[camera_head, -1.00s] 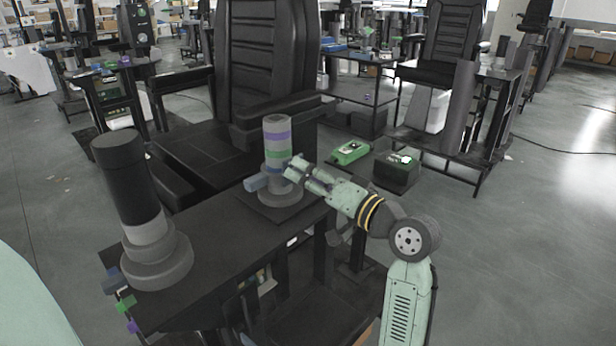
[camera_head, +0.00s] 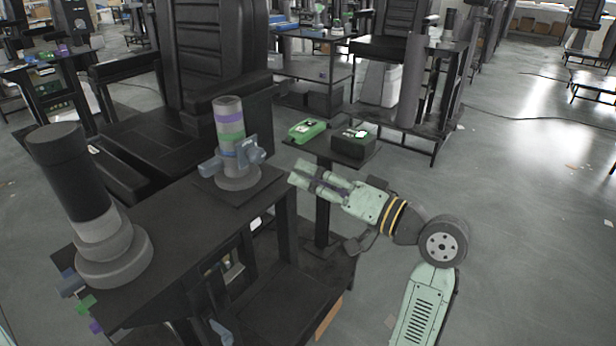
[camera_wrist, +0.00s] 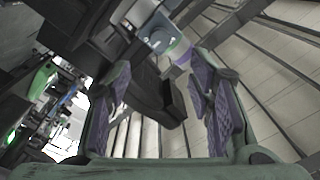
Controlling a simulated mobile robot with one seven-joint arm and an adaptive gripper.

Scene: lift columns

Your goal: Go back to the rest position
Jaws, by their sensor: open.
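My gripper (camera_head: 303,178) is open and empty in the head view. It is held in the air to the right of the lift column (camera_head: 230,130), apart from it. The column stands upright on the table and has purple, green and blue bands, with blue-grey clamp-like parts around its lower half. In the wrist view my gripper's two purple-padded fingers (camera_wrist: 165,105) are spread wide with nothing between them. A blue-grey part (camera_wrist: 158,38) and a purple band show beyond the fingertips there.
A second column with a black top (camera_head: 75,180) stands at the table's near left. A dark table (camera_head: 165,225) carries both columns. A green device (camera_head: 307,130) and a black box (camera_head: 353,146) sit on a small stand behind my gripper. A black chair (camera_head: 210,60) stands behind. Open floor lies right.

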